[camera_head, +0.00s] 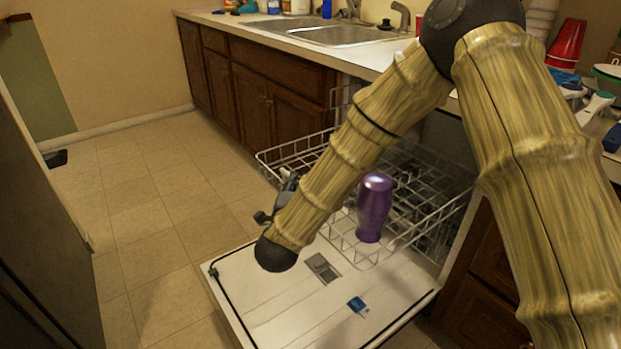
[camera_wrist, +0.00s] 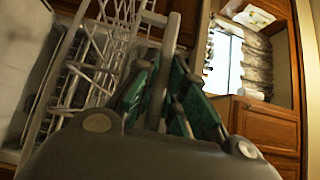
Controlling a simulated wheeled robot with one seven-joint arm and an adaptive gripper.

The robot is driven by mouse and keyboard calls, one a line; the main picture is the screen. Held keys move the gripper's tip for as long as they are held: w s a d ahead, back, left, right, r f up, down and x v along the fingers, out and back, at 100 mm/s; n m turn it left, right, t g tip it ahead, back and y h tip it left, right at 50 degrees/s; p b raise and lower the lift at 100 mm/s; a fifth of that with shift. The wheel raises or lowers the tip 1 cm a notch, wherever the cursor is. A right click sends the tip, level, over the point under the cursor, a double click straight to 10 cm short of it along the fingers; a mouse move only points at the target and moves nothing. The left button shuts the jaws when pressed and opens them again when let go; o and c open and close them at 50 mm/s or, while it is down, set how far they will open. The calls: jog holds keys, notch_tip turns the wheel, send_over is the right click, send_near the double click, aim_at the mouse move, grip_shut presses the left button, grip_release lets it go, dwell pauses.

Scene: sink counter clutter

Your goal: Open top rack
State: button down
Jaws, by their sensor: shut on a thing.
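The open dishwasher has a pale wire rack that I take for the top rack (camera_head: 268,157); it juts out above the lowered door (camera_head: 250,300). My arm crosses in front and hides much of it. My gripper (camera_head: 288,183) is at the rack's front left part, small and partly hidden behind my arm. In the wrist view, the rack (camera_wrist: 100,50) fills the left side. There, my gripper (camera_wrist: 165,95) has its green fingers on both sides of a grey rack bar (camera_wrist: 168,50) and is shut on it.
A purple tumbler (camera_head: 375,205) stands in the wire racks, right of my arm. Brown cabinets (camera_head: 265,95) and the counter with a sink (camera_head: 345,36) lie behind. Red cups (camera_head: 566,45) and other clutter stand at the right. The tiled floor (camera_head: 160,210) at left is clear.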

jog(key=shift+s+a+f, duration=0.1)
jog(key=shift+s+a, duration=0.1)
jog(key=shift+s+a, duration=0.1)
jog(key=c, duration=1.8)
grip_release()
jog(key=shift+o, duration=0.2)
jog(key=s+a, duration=0.1)
jog(key=s, duration=1.1)
jog(key=shift+a, duration=0.2)
